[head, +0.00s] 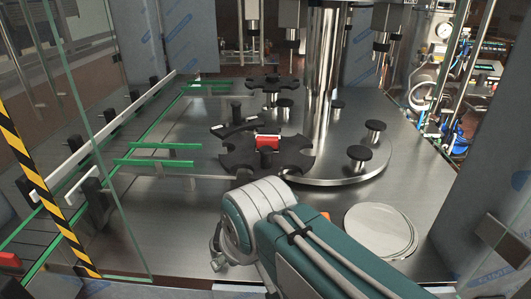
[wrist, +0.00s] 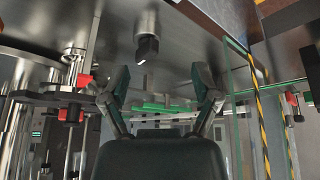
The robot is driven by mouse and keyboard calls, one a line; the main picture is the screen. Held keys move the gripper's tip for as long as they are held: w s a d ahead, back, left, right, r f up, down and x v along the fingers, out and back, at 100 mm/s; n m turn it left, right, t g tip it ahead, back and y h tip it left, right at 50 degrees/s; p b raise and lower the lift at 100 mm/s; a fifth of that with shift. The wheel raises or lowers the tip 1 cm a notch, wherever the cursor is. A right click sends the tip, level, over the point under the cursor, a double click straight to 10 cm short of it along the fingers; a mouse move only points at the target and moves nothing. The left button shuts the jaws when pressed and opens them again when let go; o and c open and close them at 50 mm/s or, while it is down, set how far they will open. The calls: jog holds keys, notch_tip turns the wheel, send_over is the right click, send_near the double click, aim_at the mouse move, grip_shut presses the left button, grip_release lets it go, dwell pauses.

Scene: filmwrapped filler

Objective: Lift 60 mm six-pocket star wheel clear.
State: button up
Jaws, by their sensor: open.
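A dark star wheel (head: 238,160) with scalloped edges lies on the steel deck at the near end of the round plate, in the middle of the head view. A red block and a black knob sit at its hub. A second dark star wheel (head: 258,86) stands farther back. I cannot tell their sizes. My gripper (wrist: 160,78) shows only in the wrist view. Its two fingers are apart, with nothing held between them. In the head view my teal arm fills the foreground and the gripper is hidden. Dark plates with red parts show at the wrist view's left.
Black-capped posts (head: 359,153) stand on the round plate around a thick steel column (head: 324,100). Green guide rails (head: 153,163) run on the left, beside a glass panel (head: 110,150). A pale disc (head: 381,232) lies at right. Bare deck lies behind it.

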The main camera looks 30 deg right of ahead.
jog(key=w+d+r+n+g, duration=0.2)
jog(key=w+d+r+n, duration=0.2)
jog(key=w+d+r, duration=0.5)
notch_tip(320, 180, up, 4)
jog(key=n+g, duration=0.3)
jog(key=n, duration=0.1)
send_over(265, 148)
jog(key=shift+s+a, duration=0.15)
jog(key=shift+a, duration=0.1)
jog(key=shift+d+f, duration=0.1)
jog(key=shift+d, duration=0.05)
notch_tip(265, 148, down, 5)
jog(key=shift+f, duration=0.1)
jog(key=shift+d+f, duration=0.1)
jog(key=shift+f, duration=2.6)
grip_shut()
